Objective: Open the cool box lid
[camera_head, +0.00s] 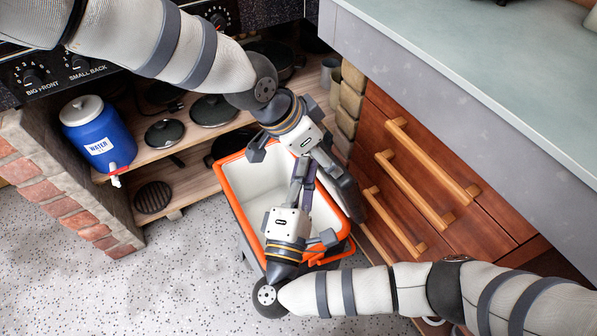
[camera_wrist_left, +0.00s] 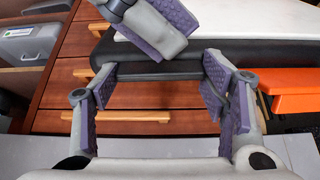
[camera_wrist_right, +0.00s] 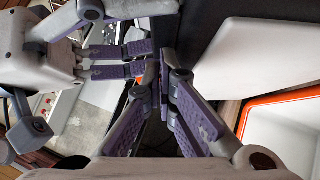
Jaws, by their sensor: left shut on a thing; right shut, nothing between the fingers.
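The cool box (camera_head: 228,188) stands on the floor with an orange rim and a white interior that shows from above. Its dark grey lid (camera_head: 350,195) is swung up at the box's right side, toward the drawers. The lid's white inner face shows in the right wrist view (camera_wrist_right: 245,65), and its dark edge in the left wrist view (camera_wrist_left: 150,68). My left gripper (camera_head: 318,160) is at the lid, shut on it; the exact contact is hard to see. My right gripper (camera_head: 301,172) is shut and empty over the box opening, close to the left gripper and lid.
Wooden drawers with bar handles (camera_head: 413,190) stand close on the right, under a pale counter (camera_head: 480,70). Shelves with pans (camera_head: 213,110) and a blue water jug (camera_head: 92,130) lie at the left and back. The speckled floor (camera_head: 180,270) at front left is clear.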

